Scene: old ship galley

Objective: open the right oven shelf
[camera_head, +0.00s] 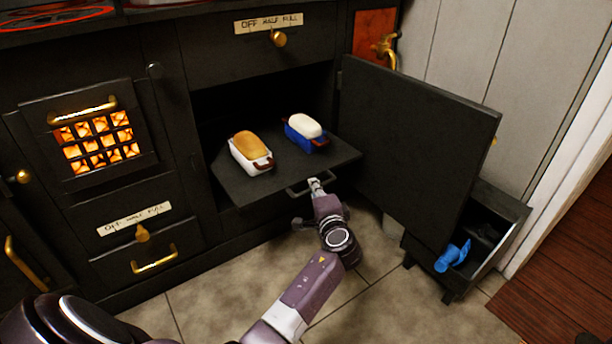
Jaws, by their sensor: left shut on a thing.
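The right oven's dark shelf (231,185) sticks out of the open oven compartment. On it stand a white loaf pan (251,158) with a golden-brown loaf and a blue loaf pan (304,138) with a pale loaf. The shelf's handle (297,191) is a dark bar at its front edge. My left gripper (315,184) is shut on this handle, its arm reaching up from the lower left. The fingers hide part of the bar. My right gripper is out of view.
The dark oven door (420,140) stands open to the right of the shelf. A low dark bin (490,235) with a blue object (453,256) is on the floor below it. A glowing firebox grate (98,142) is at left. Tiled floor in front looks clear.

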